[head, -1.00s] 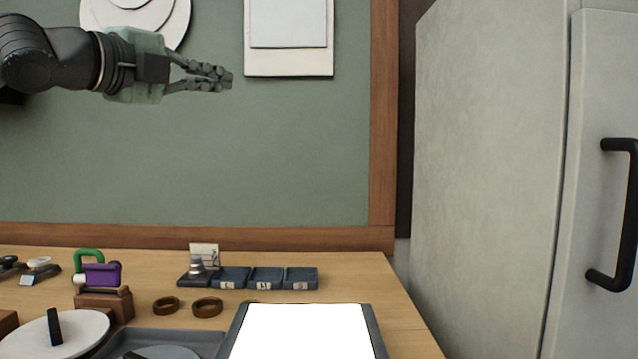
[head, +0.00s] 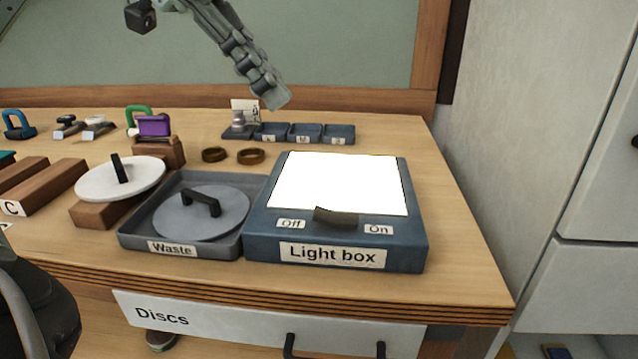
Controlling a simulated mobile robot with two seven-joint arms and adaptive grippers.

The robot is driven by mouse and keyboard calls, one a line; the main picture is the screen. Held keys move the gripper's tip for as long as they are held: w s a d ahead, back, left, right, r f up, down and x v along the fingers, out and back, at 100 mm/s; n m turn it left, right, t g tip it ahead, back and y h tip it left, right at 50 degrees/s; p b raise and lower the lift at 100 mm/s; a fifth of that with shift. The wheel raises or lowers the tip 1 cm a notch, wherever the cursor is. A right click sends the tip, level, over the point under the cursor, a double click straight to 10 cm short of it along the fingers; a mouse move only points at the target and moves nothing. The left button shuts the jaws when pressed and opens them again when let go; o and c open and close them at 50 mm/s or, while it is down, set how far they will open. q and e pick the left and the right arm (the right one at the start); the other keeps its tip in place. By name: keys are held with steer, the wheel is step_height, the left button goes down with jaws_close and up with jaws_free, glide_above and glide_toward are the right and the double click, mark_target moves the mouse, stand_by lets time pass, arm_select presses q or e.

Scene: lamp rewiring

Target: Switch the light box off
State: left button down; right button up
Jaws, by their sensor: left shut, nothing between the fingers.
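The light box (head: 412,245) is a blue box at the front right of the bench, with a bright white lit panel (head: 338,182). Its dark brown switch (head: 336,216) sits on the front strip between the "Off" label (head: 290,223) and the "On" label (head: 378,229). I cannot tell which way the switch leans. My left gripper (head: 276,95) is shut and empty, pointing down and to the right. In the picture it shows above the back left of the light box, apart from the box and its switch. My right gripper is not in view.
The waste tray (head: 130,238) holding a grey disc (head: 225,215) stands left of the light box. Small labelled bins (head: 305,133) and two brown rings (head: 250,156) lie behind. A grey cabinet (head: 515,130) stands at the right.

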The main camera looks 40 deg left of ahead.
arm_select(q)
steer(key=f, duration=0.1)
steer(key=b, duration=0.1)
glide_above(337, 212)
steer(key=s+a, duration=0.1)
steer(key=f, duration=0.8)
steer(key=shift+a+f, duration=0.1)
steer(key=shift+a, duration=0.1)
steer(key=f+b, duration=0.3)
steer(key=b, duration=0.1)
steer(key=shift+s+a, duration=0.25)
steer(key=shift+a, duration=0.05)
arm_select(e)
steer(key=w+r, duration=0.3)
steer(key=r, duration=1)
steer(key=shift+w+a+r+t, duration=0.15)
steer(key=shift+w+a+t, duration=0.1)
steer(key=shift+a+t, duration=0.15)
arm_select(q)
steer(key=shift+w, duration=0.1)
